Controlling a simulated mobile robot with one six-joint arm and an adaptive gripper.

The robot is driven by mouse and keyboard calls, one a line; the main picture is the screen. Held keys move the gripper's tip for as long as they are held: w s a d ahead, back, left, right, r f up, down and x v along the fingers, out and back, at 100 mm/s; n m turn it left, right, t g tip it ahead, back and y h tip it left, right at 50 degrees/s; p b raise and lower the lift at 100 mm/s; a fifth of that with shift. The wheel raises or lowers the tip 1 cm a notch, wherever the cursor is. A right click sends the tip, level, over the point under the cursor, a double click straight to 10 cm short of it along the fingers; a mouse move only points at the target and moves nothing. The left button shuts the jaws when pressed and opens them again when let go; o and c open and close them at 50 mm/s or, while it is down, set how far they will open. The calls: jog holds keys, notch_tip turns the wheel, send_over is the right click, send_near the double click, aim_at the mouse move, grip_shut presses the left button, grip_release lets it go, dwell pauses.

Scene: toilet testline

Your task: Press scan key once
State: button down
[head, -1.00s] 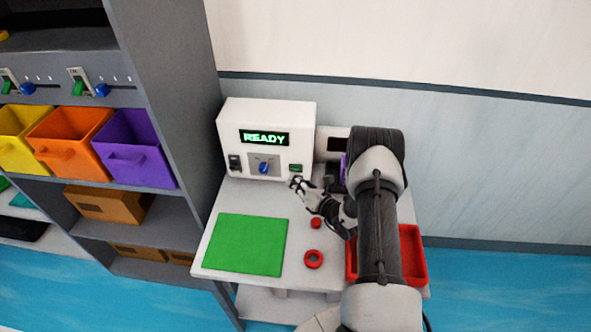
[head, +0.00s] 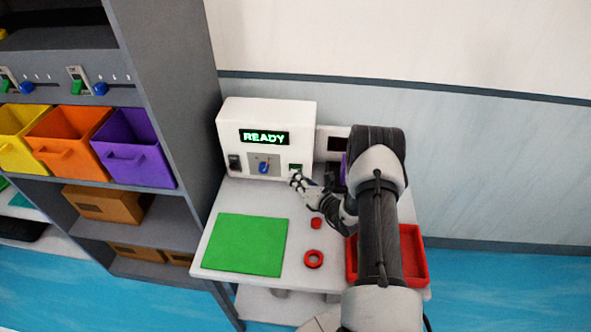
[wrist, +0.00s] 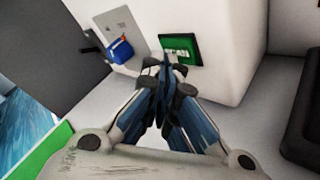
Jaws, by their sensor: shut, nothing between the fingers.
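The white machine (head: 228,118) stands at the back of the table, its display (head: 264,137) lit with green "READY". The green scan key (head: 296,167) is at the lower right of its front face. It also shows in the wrist view (wrist: 183,48), its lower left edge behind my fingertips. My gripper (head: 294,177) is shut and empty, its fingertips at the key's lower edge. In the wrist view my gripper (wrist: 165,66) points at the key; I cannot tell whether it touches.
A blue knob (head: 264,167) and a black switch (head: 234,162) sit left of the key. On the table (head: 296,221) are a green mat (head: 245,245), a red ring (head: 313,259), a small red piece (head: 316,223) and a red tray (head: 417,262). A shelf (head: 172,70) stands at left.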

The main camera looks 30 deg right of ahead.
jog(key=shift+w+d+b, duration=0.25)
jog(key=shift+w+b, duration=0.1)
dwell(0.4)
dwell(0.3)
jog(key=shift+s+a, duration=0.45)
jog(key=shift+s, duration=0.25)
jog(key=shift+p, duration=0.3)
jog(key=shift+s+a+p, duration=0.35)
jog(key=shift+s+a, duration=0.35)
jog(key=shift+s, duration=0.35)
jog(key=shift+s+a+p, duration=0.35)
jog(key=shift+s+a, duration=0.35)
jog(key=shift+s, duration=0.3)
